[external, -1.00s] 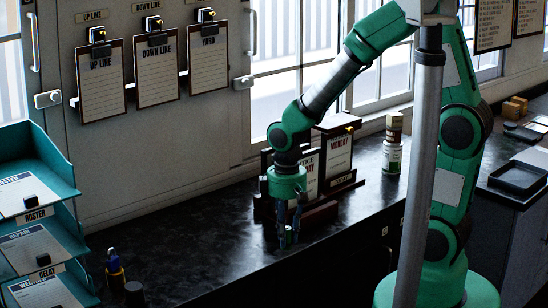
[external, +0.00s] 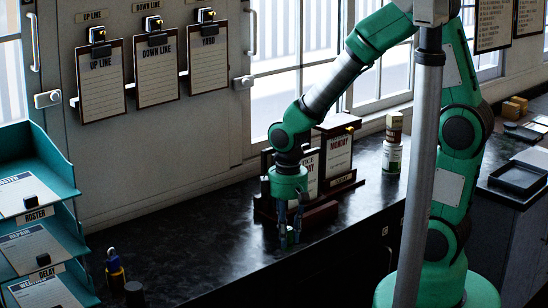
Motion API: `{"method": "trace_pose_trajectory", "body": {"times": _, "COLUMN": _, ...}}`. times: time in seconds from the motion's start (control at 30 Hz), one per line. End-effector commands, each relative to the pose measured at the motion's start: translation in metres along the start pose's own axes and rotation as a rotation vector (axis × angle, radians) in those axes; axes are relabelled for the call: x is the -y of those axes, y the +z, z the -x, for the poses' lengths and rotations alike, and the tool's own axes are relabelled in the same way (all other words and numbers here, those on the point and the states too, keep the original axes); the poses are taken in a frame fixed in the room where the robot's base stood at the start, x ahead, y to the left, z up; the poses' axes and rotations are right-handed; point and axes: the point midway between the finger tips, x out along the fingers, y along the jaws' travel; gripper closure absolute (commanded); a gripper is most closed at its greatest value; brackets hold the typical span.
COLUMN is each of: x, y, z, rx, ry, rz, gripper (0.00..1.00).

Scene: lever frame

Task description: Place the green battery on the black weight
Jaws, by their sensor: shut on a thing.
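My gripper (external: 288,238) points straight down at the counter, below the dark frames. I cannot tell whether the battery still touches the counter.
The teal tray rack (external: 62,187) stands at the left. A blue and yellow bottle (external: 114,270) is near the dark cylinder. Framed signs (external: 338,155) stand just behind my gripper, and stacked cans (external: 392,155) to their right. The counter (external: 190,235) between bottle and gripper is clear.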

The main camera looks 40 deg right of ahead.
Motion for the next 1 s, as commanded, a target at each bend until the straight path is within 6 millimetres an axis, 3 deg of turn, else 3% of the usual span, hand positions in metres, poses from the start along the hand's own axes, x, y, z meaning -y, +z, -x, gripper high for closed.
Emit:
{"method": "trace_pose_trajectory", "body": {"times": 0.27, "x": 0.009, "y": -0.009, "z": 0.004, "rx": -0.001, "ry": 0.000, "rz": 0.023, "gripper": 1.00}}
{"method": "trace_pose_trajectory", "body": {"times": 0.47, "x": 0.033, "y": -0.030, "z": 0.012, "rx": -0.002, "ry": 0.000, "rz": 0.077, "gripper": 1.00}}
{"method": "trace_pose_trajectory", "body": {"times": 0.67, "x": 0.072, "y": -0.058, "z": 0.022, "rx": -0.001, "ry": 0.001, "rz": 0.158, "gripper": 1.00}}
{"method": "trace_pose_trajectory", "body": {"times": 1.0, "x": 0.157, "y": -0.098, "z": 0.039, "rx": -0.003, "ry": 0.001, "rz": 0.308, "gripper": 1.00}}
